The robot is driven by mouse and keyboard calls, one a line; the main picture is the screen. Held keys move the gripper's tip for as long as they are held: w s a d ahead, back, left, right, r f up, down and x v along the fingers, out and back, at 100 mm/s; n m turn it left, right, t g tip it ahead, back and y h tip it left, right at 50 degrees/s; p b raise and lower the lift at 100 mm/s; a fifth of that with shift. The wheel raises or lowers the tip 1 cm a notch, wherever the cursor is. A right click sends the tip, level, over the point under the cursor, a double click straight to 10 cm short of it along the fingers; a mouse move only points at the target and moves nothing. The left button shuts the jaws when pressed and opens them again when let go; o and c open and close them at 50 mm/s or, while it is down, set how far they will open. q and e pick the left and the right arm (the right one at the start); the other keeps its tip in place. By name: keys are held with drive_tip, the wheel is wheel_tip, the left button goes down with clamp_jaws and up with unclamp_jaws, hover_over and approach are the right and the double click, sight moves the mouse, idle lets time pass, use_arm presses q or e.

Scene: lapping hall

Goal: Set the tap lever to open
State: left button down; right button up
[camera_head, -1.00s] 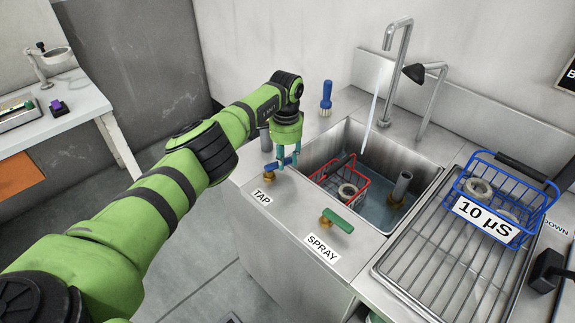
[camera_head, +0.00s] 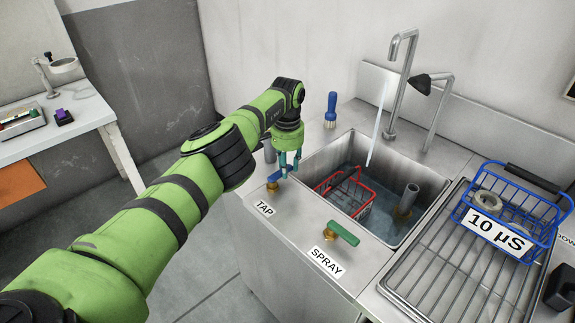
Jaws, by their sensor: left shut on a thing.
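The blue tap lever (camera_head: 279,175) sits on a brass fitting at the left front of the sink counter, behind the TAP label (camera_head: 265,208). My left gripper (camera_head: 289,166) points down and is shut on the lever, its teal fingers partly hiding it. The lever slants up to the right in the picture, across the line of the green spray lever (camera_head: 343,233). A pale stream of water (camera_head: 377,125) falls from the tall spout (camera_head: 402,75) into the sink (camera_head: 420,180). My right gripper is not in view.
A red wire basket (camera_head: 347,195) sits in the sink beside a grey standpipe (camera_head: 407,198). A blue basket (camera_head: 510,208) marked 10 µS stands on the drain rack (camera_head: 440,260) at right. A blue brush (camera_head: 331,110) stands behind the sink. A white side table (camera_head: 75,125) is at left.

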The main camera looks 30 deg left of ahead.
use_arm(q)
drive_tip(key=shift+a, duration=0.1)
drive_tip(key=c, duration=0.9)
unclamp_jaws()
wheel_tip(320, 180, up, 12)
drive_tip(key=shift+f, duration=0.1)
